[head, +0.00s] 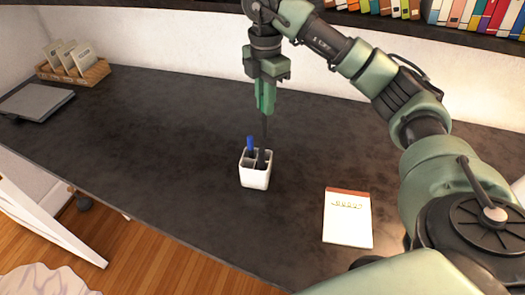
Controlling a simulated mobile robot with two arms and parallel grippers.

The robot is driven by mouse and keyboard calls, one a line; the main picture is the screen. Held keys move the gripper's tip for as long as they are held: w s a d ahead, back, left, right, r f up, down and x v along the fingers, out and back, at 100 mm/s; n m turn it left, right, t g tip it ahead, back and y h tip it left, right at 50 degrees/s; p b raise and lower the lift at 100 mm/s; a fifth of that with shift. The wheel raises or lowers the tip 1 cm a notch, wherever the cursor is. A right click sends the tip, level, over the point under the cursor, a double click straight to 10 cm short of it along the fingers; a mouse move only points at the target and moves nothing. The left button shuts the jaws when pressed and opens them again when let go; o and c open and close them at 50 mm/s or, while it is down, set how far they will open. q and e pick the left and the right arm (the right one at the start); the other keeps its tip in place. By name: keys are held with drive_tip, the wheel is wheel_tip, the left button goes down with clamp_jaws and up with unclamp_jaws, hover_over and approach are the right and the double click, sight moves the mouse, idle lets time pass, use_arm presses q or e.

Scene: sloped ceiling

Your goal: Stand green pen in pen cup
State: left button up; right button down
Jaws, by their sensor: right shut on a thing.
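The white pen cup (255,178) stands upright on the dark desk, near the middle of the view. A blue pen (250,144) stands in its back left compartment, and a dark pen (262,159) stands in it on the right. My right gripper (265,104) points down behind and above the cup in the picture, shut on the green pen. The pen's green is hard to tell from the green fingers. A thin dark piece hangs below them, its lower end a little above the cup's rim in the picture. My left gripper is out of view.
A notepad (347,218) lies right of the cup. A laptop (36,101) and a wooden tray of cards (93,75) are at the far left. A bookshelf (420,22) hangs at the upper right. The desk around the cup is clear.

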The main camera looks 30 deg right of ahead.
sight(265, 130)
wheel_tip(265, 130, down, 9)
drive_tip(key=shift+f+p, duration=0.2)
drive_tip(key=shift+p, duration=0.45)
wheel_tip(265, 130, down, 4)
drive_tip(key=shift+p, duration=0.35)
drive_tip(key=shift+f, duration=0.5)
drive_tip(key=shift+f, duration=0.2)
drive_tip(key=c, duration=1.4)
unclamp_jaws()
drive_tip(key=shift+o, duration=0.2)
drive_tip(key=shift+r, duration=0.15)
